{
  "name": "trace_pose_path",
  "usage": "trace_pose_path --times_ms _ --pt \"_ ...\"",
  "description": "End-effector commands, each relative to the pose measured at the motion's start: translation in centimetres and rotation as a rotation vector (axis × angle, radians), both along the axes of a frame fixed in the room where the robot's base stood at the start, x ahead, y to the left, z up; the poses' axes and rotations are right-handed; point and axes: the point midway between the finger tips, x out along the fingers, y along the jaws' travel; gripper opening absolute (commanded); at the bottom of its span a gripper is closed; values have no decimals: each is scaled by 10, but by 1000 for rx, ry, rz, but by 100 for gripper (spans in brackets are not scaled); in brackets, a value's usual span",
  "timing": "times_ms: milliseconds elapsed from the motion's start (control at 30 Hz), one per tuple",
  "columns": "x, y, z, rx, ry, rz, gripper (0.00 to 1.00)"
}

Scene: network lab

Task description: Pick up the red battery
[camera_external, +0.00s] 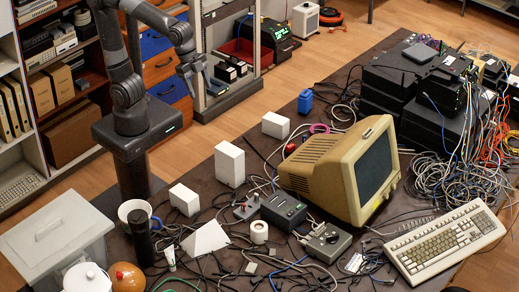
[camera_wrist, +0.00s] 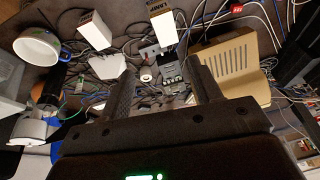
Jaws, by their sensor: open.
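A small red object, which looks like the red battery (camera_external: 290,148), lies on the dark table just behind the beige monitor (camera_external: 340,165), near its back left corner. In the wrist view the red battery (camera_wrist: 237,9) shows at the top edge, right of centre, with some light marking on it. My gripper (camera_external: 192,76) is raised at the upper left, well away from the battery. In the wrist view my gripper (camera_wrist: 158,78) has its two dark fingers spread wide, with nothing held between them.
White boxes (camera_external: 229,164) stand left of the monitor. A blue object (camera_external: 305,101) stands behind the battery. Tangled cables cover much of the table, with dark devices (camera_external: 284,211) in front and stacked black equipment (camera_external: 438,122) at right. A white mug (camera_external: 133,212) is at left.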

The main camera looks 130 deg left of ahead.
Motion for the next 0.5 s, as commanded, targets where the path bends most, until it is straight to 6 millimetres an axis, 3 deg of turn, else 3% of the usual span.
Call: trace_pose_path --times_ms 267,500 --pt "73 55 -26 19 95 -24 58" --pt "127 111 -66 20 172 -52 58"
